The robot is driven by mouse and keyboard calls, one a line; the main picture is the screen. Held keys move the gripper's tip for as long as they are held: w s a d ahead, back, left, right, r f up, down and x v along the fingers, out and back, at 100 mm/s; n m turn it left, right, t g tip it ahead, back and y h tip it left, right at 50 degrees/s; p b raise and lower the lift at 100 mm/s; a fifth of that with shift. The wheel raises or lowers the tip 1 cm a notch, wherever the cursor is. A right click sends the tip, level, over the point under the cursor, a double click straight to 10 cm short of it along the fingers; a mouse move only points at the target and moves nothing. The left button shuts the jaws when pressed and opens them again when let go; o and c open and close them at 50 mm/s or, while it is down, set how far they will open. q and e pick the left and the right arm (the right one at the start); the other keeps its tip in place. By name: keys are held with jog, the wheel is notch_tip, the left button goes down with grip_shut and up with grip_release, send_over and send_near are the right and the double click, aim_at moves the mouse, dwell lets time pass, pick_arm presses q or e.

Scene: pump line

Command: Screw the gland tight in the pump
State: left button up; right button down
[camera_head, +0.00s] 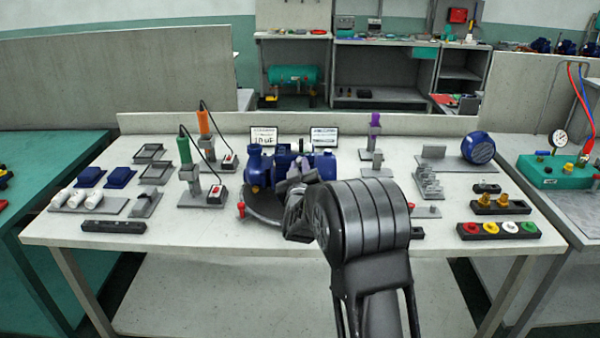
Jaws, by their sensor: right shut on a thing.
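The blue pump (323,163) stands at the middle of the table on a dark round base (262,208). My right arm comes in from the bottom and its wrist covers much of the pump's right and front side. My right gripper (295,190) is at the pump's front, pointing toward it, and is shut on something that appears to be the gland. The gland itself is hidden behind the fingers, so its seating in the pump cannot be told. My left gripper is not in view.
Green (185,150) and orange (203,122) screwdrivers stand in holders left of the pump. A purple-handled tool (375,119) stands behind right. A tray of coloured rings (498,230) and brass fittings (500,205) lie right. Blue blocks and white parts lie left.

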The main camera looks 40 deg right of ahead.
jog(key=shift+f+m+b, duration=0.2)
jog(key=shift+m+b, duration=0.15)
jog(key=shift+m, duration=0.15)
jog(key=shift+r, duration=0.1)
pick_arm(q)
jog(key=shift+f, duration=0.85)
pick_arm(e)
jog(key=shift+r+m, duration=0.1)
jog(key=shift+m, duration=0.2)
jog(key=shift+f+m+b, duration=0.2)
jog(key=shift+m+b, duration=0.1)
jog(key=shift+b, duration=0.35)
jog(key=shift+m+b, duration=0.8)
jog(key=shift+b, duration=0.2)
jog(key=shift+m+b, duration=0.3)
jog(key=shift+m, duration=0.1)
jog(key=shift+r, duration=0.15)
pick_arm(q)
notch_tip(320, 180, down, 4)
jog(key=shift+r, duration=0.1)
pick_arm(e)
jog(key=shift+r, duration=0.1)
